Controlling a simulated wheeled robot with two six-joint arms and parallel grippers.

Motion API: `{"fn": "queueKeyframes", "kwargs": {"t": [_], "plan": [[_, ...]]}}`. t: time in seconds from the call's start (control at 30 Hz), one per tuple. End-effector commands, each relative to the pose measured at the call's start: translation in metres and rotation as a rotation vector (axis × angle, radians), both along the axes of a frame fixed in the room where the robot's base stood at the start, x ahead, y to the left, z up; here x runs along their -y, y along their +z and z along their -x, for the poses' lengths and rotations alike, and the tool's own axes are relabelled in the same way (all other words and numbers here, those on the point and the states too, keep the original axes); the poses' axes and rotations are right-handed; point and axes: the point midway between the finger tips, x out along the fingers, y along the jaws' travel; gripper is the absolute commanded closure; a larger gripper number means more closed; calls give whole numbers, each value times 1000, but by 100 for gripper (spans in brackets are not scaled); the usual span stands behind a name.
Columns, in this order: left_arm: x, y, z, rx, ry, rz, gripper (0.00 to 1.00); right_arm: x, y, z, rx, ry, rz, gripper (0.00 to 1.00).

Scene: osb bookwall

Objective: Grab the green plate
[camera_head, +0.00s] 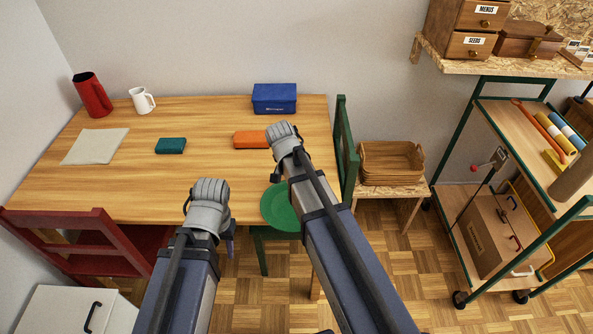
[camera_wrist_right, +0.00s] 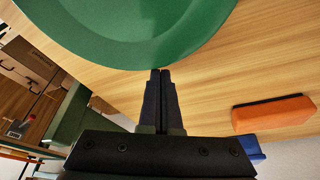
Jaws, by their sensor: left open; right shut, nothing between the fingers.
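The green plate (camera_head: 279,210) lies at the table's front edge, left of the green chair, partly covered by my right arm in the head view. In the right wrist view the plate (camera_wrist_right: 130,32) fills the upper left, its rim close to the fingertips. My right gripper (camera_wrist_right: 160,72) is shut with nothing between its fingers; I cannot tell whether it touches the rim. In the head view my right gripper (camera_head: 283,136) is over the table, beyond the plate. My left gripper (camera_head: 208,198) is open, left of the plate near the front edge; its fingers are mostly hidden.
An orange block (camera_head: 250,140), a teal block (camera_head: 171,146), a blue box (camera_head: 274,98), a white mug (camera_head: 142,100), a red pitcher (camera_head: 92,95) and a pale cloth (camera_head: 95,146) are on the wooden table (camera_head: 200,120). A green chair (camera_head: 346,150) and a red chair (camera_head: 75,243) flank it.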

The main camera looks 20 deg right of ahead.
Motion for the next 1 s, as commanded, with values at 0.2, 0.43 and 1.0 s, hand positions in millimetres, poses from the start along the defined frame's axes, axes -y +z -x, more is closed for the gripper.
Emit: {"fn": "queueKeyframes", "kwargs": {"t": [0.2,0.43,1.0], "plan": [[0,0,0,0,0,0,55,-4,0,5,0,2,0,100],[0,0,0,0,0,0,55,-13,0,14,-1,0,-1,100],[0,0,0,0,0,0,55,2,0,-7,1,0,-1,100]]}}
